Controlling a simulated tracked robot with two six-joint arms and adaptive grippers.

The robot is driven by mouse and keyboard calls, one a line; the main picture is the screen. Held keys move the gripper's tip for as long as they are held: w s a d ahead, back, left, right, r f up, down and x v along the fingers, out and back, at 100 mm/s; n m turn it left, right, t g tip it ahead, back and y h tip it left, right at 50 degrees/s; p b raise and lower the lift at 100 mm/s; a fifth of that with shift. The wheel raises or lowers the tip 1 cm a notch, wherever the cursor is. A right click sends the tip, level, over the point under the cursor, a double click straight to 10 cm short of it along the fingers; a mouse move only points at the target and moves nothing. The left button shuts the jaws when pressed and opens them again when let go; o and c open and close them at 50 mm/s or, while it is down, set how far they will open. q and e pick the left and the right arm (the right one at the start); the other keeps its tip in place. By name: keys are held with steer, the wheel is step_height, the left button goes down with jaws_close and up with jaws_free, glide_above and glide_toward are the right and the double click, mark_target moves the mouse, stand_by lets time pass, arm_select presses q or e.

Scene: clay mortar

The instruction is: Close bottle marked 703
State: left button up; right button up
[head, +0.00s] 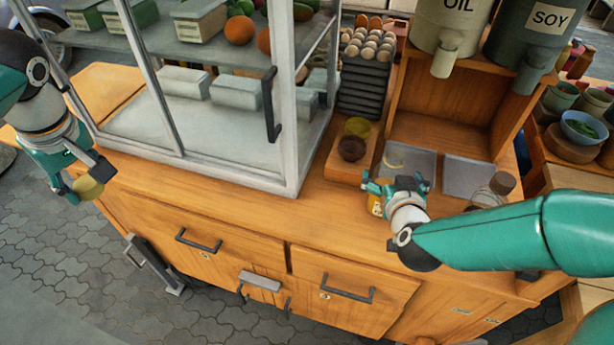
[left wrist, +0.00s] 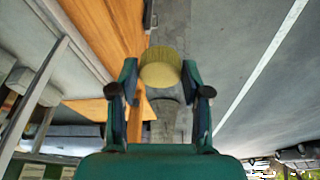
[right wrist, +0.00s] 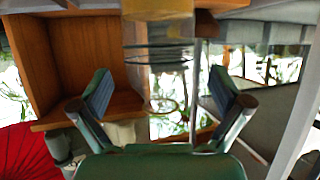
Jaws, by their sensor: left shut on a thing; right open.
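A round yellow lid (head: 88,188) is held between the fingertips of my left gripper (head: 84,178), out past the counter's left front side. The lid also shows in the left wrist view (left wrist: 160,68). A small amber bottle with a label (head: 376,204) stands on the counter beside the left finger of my right gripper (head: 397,186), partly hidden by it; the label is too small to read. In the right wrist view, a clear jar with thread rings and amber contents (right wrist: 157,35) is ahead of the open fingers (right wrist: 160,95), apart from both. Its cut-off end is out of frame.
A glass display case (head: 225,130) stands between my two grippers. A wooden tray (head: 340,172) holds a yellow-topped and a dark round item.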

arm_select(q)
steer(key=shift+r, duration=0.2)
arm_select(e)
steer(key=shift+x, duration=1)
steer(key=shift+r, duration=0.1)
jaws_close()
steer(key=shift+r, duration=0.1)
